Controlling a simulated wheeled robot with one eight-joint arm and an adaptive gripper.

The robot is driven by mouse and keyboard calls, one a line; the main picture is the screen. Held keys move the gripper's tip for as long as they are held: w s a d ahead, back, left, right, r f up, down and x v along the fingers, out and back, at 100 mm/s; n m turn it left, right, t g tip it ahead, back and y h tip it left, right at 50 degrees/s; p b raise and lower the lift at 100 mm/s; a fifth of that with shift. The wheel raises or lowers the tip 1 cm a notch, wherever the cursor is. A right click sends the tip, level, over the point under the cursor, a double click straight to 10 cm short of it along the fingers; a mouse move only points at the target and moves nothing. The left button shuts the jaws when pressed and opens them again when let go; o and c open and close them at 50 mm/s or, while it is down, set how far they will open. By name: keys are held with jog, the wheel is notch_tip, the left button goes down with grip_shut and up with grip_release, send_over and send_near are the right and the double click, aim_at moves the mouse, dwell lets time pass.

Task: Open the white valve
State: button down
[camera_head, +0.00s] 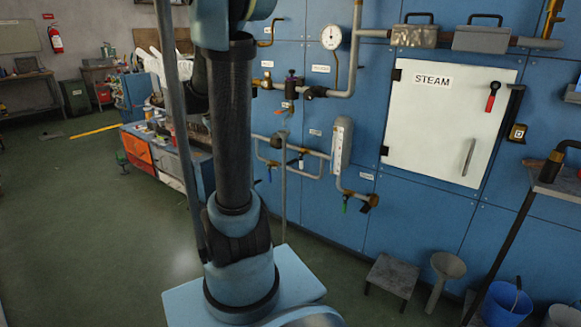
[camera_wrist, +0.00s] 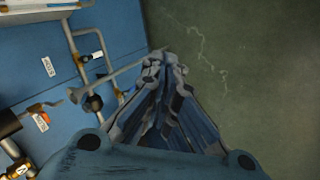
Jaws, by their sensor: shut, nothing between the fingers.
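The white valve has a small white handle (camera_head: 301,163) hanging below a brass fitting on the lower pipe loop of the blue wall panel. In the wrist view the white handle (camera_wrist: 97,55) shows at the upper left, next to a brass fitting on a grey pipe. My gripper (camera_wrist: 163,62) points down toward the green floor, with its fingers together and empty. It is to the right of the white handle in the wrist view and apart from it. The gripper cannot be made out in the head view.
A grey standpipe (camera_head: 283,190) with a flared top rises in front of the pipes; it also crosses the wrist view (camera_wrist: 115,78). A blue-handled valve (camera_head: 270,174) and a green-handled valve (camera_head: 344,206) flank the white one. A stool (camera_head: 393,274) stands right.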

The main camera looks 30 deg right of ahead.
jog(key=w+d+f+m+g+h, duration=0.1)
jog(key=w+d+f+g+h, duration=0.15)
jog(key=w+d, duration=0.75)
jog(key=w+d+f+m+g+h, duration=0.1)
jog(key=w+d+f+h, duration=0.3)
jog(key=w+d, duration=0.6)
jog(key=m+g+h, duration=0.2)
jog(key=g+h, duration=0.2)
send_near(301, 160)
jog(key=w+a+f, duration=0.3)
jog(key=w, duration=0.1)
jog(key=shift+f, duration=0.2)
jog(key=shift+w, duration=0.1)
jog(key=x, duration=1)
jog(key=shift+r, duration=0.2)
